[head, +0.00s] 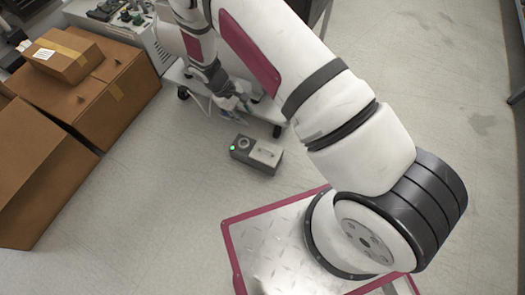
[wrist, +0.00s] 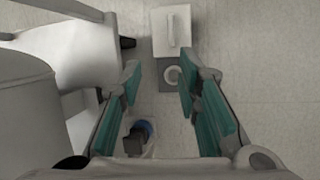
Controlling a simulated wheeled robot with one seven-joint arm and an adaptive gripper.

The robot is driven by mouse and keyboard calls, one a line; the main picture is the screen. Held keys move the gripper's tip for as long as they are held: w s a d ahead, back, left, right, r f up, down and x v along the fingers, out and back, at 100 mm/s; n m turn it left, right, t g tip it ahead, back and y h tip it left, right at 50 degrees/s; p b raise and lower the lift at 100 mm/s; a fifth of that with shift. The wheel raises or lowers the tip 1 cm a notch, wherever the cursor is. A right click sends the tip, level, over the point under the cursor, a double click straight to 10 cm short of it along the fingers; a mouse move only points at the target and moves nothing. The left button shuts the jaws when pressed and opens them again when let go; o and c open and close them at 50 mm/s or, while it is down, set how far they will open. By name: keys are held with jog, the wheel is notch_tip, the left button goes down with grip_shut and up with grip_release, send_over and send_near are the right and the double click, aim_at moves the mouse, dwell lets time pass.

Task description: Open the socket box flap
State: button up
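The socket box (head: 240,158) is a small dark grey box on the floor with a green light on its left end. A round socket or dial (head: 243,143) sits beside a pale flap (head: 265,154) with a raised handle, which looks flat on the box. In the wrist view the flap (wrist: 171,28) is at the top centre, with the grey box (wrist: 164,82) and its ring below it. My gripper (head: 237,104) is above and behind the box in the head view, apart from it.
A white wheeled cart (head: 200,82) stands just behind the box. Brown cardboard boxes (head: 112,75) are stacked at left. A blue-ringed dark object (wrist: 140,132) shows low between the fingers in the wrist view. Floor left and right of the box is clear.

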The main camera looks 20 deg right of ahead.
jog(key=b, duration=0.2)
send_near(265, 149)
jog(key=shift+n, duration=0.4)
jog(key=b+x, duration=0.5)
jog(key=x, duration=0.3)
jog(key=shift+a, duration=0.1)
grip_shut()
